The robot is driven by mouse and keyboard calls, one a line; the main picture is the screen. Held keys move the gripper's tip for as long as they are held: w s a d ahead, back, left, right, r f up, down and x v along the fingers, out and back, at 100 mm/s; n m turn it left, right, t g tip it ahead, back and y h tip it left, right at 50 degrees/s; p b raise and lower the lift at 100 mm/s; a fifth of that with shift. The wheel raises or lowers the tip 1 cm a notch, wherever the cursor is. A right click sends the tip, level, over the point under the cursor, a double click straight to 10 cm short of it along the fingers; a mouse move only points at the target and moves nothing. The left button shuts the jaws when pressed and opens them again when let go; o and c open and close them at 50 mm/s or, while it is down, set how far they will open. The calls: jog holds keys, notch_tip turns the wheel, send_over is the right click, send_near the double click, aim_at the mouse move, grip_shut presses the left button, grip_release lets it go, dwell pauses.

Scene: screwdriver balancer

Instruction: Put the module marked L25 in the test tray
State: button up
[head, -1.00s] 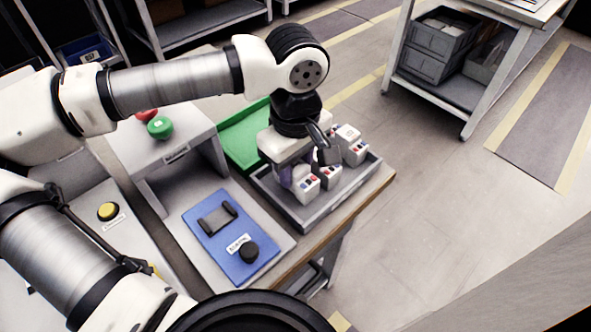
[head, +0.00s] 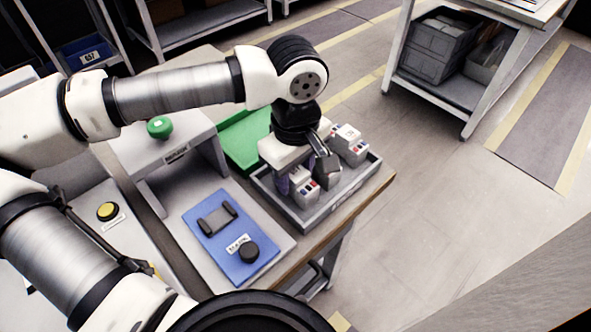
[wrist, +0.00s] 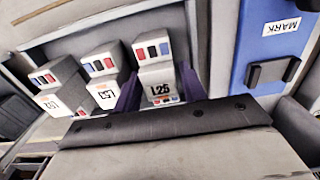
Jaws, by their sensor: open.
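The module marked L25 (wrist: 160,84) is a white block with red, blue and dark ports on top. In the wrist view it stands between the two purple fingers of my gripper (wrist: 159,92), which is open around it. In the head view my gripper (head: 297,178) is low over the grey tray (head: 309,223) that holds the modules, and it partly hides them. Two similar modules (wrist: 103,90) (wrist: 55,95) stand to the left in the wrist view. A green tray (head: 240,140) lies behind the grey one; I cannot read a label on it.
A blue plate (head: 220,240) with a black holder and a black knob lies left of the grey tray. A grey stand (head: 180,150) with a green button is behind it. A yellow button (head: 108,211) is at the left. The bench edge is close on the right.

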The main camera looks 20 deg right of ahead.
aim_at(296, 173)
notch_tip(296, 173, up, 12)
jog(key=shift+b, duration=0.3)
jog(key=shift+r, duration=0.1)
jog(key=shift+s, duration=0.1)
